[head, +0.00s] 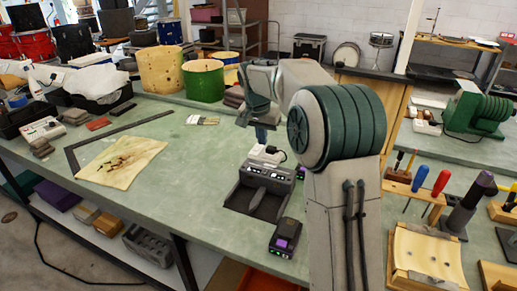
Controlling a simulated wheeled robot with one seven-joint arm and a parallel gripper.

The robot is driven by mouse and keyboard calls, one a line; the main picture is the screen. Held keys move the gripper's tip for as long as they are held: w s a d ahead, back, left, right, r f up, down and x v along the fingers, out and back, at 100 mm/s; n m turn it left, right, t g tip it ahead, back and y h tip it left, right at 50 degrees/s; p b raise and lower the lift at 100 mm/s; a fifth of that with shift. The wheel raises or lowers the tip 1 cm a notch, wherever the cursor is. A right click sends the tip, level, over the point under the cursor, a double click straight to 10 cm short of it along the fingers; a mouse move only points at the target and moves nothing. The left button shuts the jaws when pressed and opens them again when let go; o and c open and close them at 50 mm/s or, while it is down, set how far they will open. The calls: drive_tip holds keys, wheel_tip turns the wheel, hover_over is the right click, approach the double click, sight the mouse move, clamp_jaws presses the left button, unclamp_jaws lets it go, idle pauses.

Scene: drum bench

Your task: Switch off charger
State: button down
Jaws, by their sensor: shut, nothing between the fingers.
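A dark grey charger (258,192) sits on the green bench near the middle, with small lit displays along its raised back part. A white plug or socket block (266,154) stands right behind it, with a dark cable on its right. My gripper (262,138) points down just above or behind the white block; its fingertips are small and partly hidden. It is shut and empty. I cannot tell whether it touches the block. The charger's switch is too small to make out.
Drum shells (203,80) stand behind. Screwdrivers (441,183) stand in a wooden holder at right.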

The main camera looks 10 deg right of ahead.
sight(262, 173)
drive_tip(key=shift+w+a+r, duration=0.2)
drive_tip(key=shift+w, duration=0.25)
drive_tip(key=shift+a, duration=0.1)
drive_tip(key=x, duration=0.4)
drive_tip(key=p+x, duration=0.1)
drive_tip(key=x, duration=0.3)
drive_tip(key=s+x, duration=0.1)
drive_tip(key=x, duration=0.3)
drive_tip(key=shift+a+f+p, duration=0.2)
drive_tip(key=shift+f+p, duration=0.1)
drive_tip(key=shift+f, duration=0.75)
